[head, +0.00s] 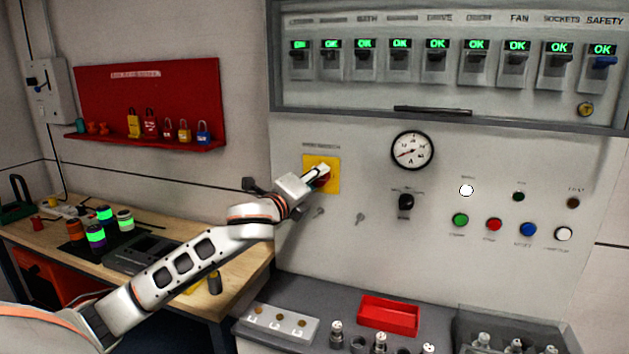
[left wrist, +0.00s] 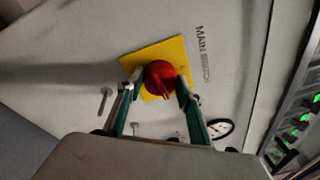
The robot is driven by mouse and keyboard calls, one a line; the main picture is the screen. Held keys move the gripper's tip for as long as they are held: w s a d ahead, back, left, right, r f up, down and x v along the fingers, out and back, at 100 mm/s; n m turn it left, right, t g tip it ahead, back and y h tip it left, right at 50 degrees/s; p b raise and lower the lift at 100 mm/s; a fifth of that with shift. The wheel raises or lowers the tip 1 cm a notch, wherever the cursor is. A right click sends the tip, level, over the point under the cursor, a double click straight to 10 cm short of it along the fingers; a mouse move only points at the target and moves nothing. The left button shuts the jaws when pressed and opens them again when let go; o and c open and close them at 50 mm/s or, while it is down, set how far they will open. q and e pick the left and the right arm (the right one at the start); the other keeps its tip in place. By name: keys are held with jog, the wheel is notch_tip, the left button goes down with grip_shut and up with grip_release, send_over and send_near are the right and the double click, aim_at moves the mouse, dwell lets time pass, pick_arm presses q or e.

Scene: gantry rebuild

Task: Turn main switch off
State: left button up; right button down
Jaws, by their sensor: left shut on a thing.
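The main switch is a red rotary knob (left wrist: 160,77) on a square yellow plate (head: 334,169), set in the grey panel. In the left wrist view the lettering beside the yellow plate (left wrist: 135,62) reads MAIN SWITCH. My left gripper (head: 318,174) reaches the switch from the left in the head view and hides most of the knob. In the left wrist view the fingers of my left gripper (left wrist: 158,92) stand on both sides of the red knob, shut on it. The knob's exact setting is hard to read. My right gripper is not in view.
A gauge (head: 412,151), a black selector (head: 405,202) and coloured buttons (head: 493,224) sit right of the switch. Breakers (head: 435,64) showing OK line the top. A red tray (head: 389,316) lies on the bench below. Padlocks (head: 150,124) hang on a red board.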

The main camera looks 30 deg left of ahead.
pick_arm(q)
jog(key=n, duration=0.4)
jog(key=shift+f, duration=0.1)
jog(key=n, duration=0.5)
jog(key=shift+d+t+y, duration=0.1)
jog(key=shift+t+y, duration=0.3)
jog(key=n+y, duration=0.1)
jog(key=n, duration=0.4)
jog(key=shift+d+n+y, duration=0.1)
jog(key=shift+n+y, duration=0.3)
jog(key=shift+n, duration=2.3)
jog(key=o, duration=1.1)
